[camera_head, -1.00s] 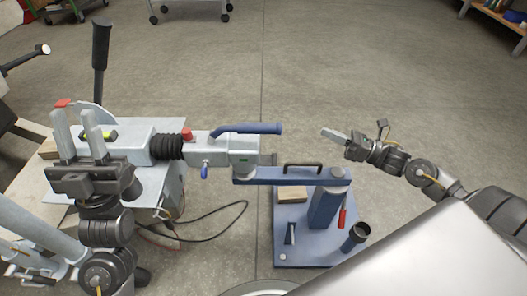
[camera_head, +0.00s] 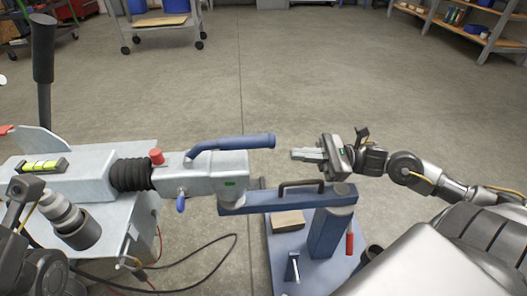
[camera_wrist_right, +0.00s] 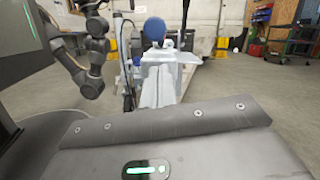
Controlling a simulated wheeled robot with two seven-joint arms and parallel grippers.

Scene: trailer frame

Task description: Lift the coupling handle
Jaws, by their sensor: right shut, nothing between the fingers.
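The coupling handle (camera_head: 235,143) is a blue bar lying roughly level above the grey coupling head (camera_head: 215,170). Its rounded blue end faces the camera in the right wrist view (camera_wrist_right: 155,29). My right gripper (camera_head: 294,154) is shut and empty. Its fingertips point left, a short way right of the handle's free end and a little lower in the picture, with a gap between them. Dark parts of my left arm stand at the lower left of the head view and at the left of the wrist view; its jaws cannot be made out.
A blue stand (camera_head: 325,230) with a dark top handle (camera_head: 302,186) is below the coupling, close under my right gripper. A black bellows (camera_head: 131,174), a red knob (camera_head: 157,156) and a tall black lever (camera_head: 43,50) are on the left.

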